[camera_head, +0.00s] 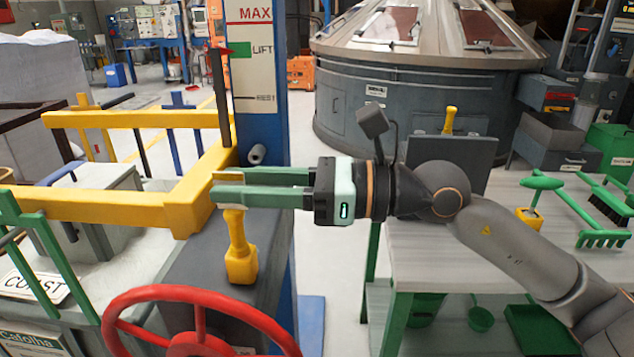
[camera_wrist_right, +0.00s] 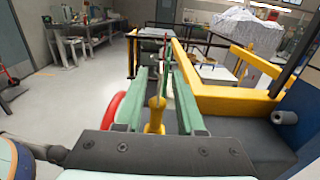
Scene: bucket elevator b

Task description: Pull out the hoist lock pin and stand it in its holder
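A yellow pin with a knobbed handle and a square foot (camera_head: 240,262) stands upright on a dark grey block beside the blue post; I take it for the hoist lock pin. My right gripper (camera_head: 213,187) reaches in from the right just above it, its two green fingers apart. In the right wrist view the yellow handle (camera_wrist_right: 155,116) shows in the gap between the fingers (camera_wrist_right: 165,72); I cannot tell whether they touch it. A similar yellow handle (camera_head: 449,121) shows by a dark panel behind my right arm. No holder is clearly identifiable. My left gripper is not in view.
A yellow frame (camera_head: 190,200) lies left of the fingers. A red handwheel (camera_head: 195,345) is in front of the block. The blue post (camera_head: 262,130) stands behind. A bench (camera_head: 440,262) with green tools is on the right.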

